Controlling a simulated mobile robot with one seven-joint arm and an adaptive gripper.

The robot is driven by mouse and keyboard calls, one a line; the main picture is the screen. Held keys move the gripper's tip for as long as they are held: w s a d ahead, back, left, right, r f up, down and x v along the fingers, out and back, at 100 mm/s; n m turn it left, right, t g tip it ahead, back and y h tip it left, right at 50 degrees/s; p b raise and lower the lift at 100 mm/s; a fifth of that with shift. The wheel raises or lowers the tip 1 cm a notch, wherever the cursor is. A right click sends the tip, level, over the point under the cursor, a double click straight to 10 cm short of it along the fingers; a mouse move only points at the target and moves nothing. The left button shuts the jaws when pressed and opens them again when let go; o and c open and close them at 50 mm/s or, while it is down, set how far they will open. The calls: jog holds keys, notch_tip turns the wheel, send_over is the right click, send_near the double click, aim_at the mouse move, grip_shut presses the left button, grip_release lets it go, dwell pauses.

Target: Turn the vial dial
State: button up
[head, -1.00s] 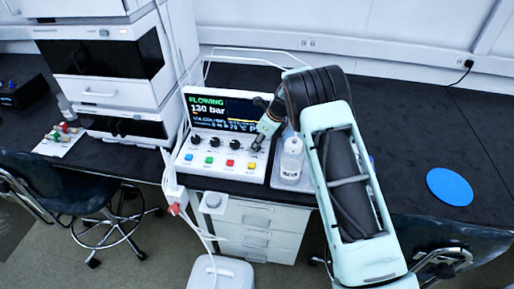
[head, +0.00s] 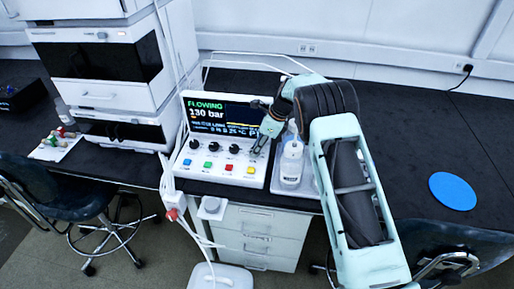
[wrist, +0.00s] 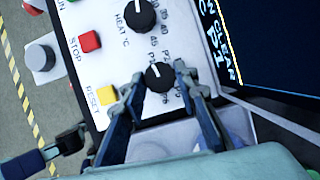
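The white control console (head: 207,174) stands on the black bench in the head view, its screen reading FLOWING and 130 bar. Its rightmost black dial shows in the wrist view (wrist: 159,76), with P-numbered labels around it; I take it as the vial dial. My gripper (head: 257,148) is at that dial and partly hides it in the head view. In the wrist view my gripper (wrist: 158,75) has its fingers apart, one on each side of the dial. Small gaps seem to show between fingers and dial; contact is not clear.
The HEAT dial (wrist: 139,15) sits beside the vial dial. A red STOP button (wrist: 90,42) and a yellow RESET button (wrist: 108,95) are close to the fingers. A blue disc (head: 452,191) lies far right.

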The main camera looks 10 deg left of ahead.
jog(key=o, duration=0.4)
jog(key=shift+o, duration=0.2)
jog(key=v, duration=1.2)
